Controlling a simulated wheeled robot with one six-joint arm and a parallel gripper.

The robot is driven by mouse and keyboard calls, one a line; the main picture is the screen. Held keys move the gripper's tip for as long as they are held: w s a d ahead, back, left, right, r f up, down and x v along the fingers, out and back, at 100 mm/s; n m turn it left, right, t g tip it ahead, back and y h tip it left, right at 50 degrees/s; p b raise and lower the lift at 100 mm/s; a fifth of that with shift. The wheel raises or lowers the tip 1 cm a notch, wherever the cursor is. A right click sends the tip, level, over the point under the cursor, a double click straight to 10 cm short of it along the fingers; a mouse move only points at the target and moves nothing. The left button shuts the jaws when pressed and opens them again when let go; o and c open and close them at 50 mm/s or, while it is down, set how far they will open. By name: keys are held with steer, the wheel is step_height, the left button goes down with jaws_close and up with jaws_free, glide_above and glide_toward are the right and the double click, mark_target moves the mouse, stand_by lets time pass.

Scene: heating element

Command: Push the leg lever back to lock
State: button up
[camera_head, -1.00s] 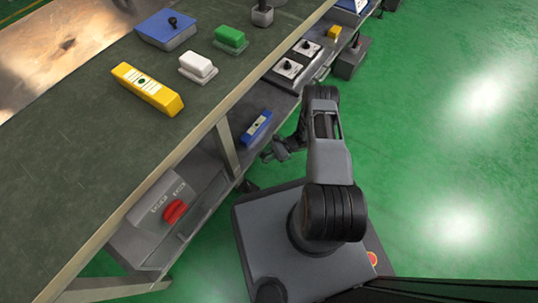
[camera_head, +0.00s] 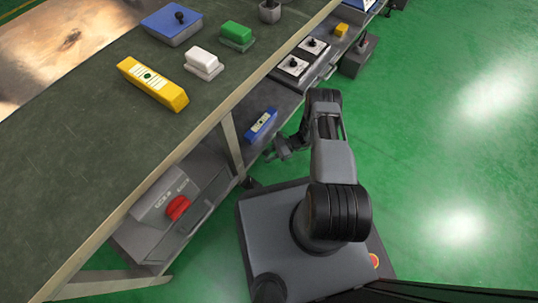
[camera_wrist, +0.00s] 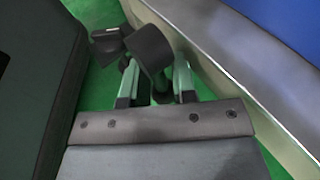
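In the head view my gripper (camera_head: 277,150) hangs low beside the lower shelf edge, near a table leg (camera_head: 232,146). In the wrist view two pale finger bars run forward from my gripper (camera_wrist: 155,80), toward dark rounded parts (camera_wrist: 150,50). I cannot tell whether these are finger pads or part of the leg's foot, nor whether the fingers are open. A small dark part (camera_head: 250,183) at the foot of the leg shows between the shelf and my base. The leg lever cannot be made out clearly.
The lower shelf edge (camera_wrist: 225,75) runs diagonally close to the gripper's right in the wrist view. A blue block (camera_head: 261,123) lies on this shelf. A grey box with a red knob (camera_head: 177,207) is nearer. Green floor (camera_head: 430,140) is open to the right.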

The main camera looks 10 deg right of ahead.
steer(key=shift+d, duration=0.15)
steer(key=p+v, duration=0.2)
steer(key=v, duration=1.1)
steer(key=shift+d+r, duration=0.15)
steer(key=shift+d, duration=0.15)
